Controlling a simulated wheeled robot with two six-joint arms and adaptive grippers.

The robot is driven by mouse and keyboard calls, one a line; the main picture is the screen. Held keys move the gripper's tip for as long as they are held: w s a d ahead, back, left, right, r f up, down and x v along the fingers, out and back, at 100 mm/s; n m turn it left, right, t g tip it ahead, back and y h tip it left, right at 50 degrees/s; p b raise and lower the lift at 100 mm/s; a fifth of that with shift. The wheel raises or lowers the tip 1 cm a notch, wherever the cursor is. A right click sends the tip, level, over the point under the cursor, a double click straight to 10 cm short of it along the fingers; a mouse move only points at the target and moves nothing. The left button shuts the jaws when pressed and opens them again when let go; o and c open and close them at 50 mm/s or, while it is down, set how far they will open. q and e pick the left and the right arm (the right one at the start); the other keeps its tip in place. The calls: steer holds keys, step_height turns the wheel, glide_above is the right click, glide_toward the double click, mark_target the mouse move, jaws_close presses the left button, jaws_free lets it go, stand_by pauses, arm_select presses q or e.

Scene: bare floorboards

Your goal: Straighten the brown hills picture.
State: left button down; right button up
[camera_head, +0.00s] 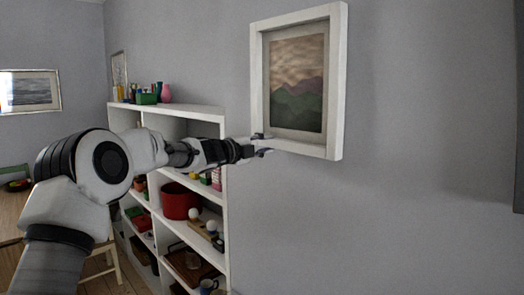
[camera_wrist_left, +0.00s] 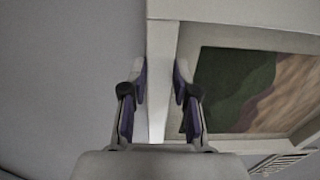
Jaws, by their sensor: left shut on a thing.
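The brown hills picture (camera_head: 298,85) hangs on the grey wall in a thick white frame, with brown sky over dark hills and green. In the head view it looks close to upright; a small tilt is hard to tell from this slant. My left gripper (camera_head: 264,144) is shut on the frame at its lower left corner. In the left wrist view, the white frame bar (camera_wrist_left: 161,60) runs between the two fingers of the left gripper (camera_wrist_left: 158,95), and part of the picture (camera_wrist_left: 245,85) shows to the right. My right gripper is not in view.
Another framed picture (camera_head: 30,91) hangs at far left.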

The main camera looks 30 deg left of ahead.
arm_select(q)
steer(key=shift+w+a, duration=0.25)
steer(key=shift+a, duration=0.3)
steer(key=shift+s+d+r, duration=0.1)
steer(key=shift+s+d, duration=0.05)
steer(key=shift+d, duration=0.25)
steer(key=c, duration=1.2)
jaws_free()
steer(key=shift+s+d+r, duration=0.1)
steer(key=shift+d, duration=0.2)
steer(key=o, duration=0.3)
steer(key=shift+d, duration=0.1)
steer(key=shift+w+a+f, duration=0.25)
steer(key=shift+w+a, duration=0.05)
steer(key=shift+a, duration=0.1)
steer(key=v, duration=1.1)
steer(key=shift+s, duration=0.3)
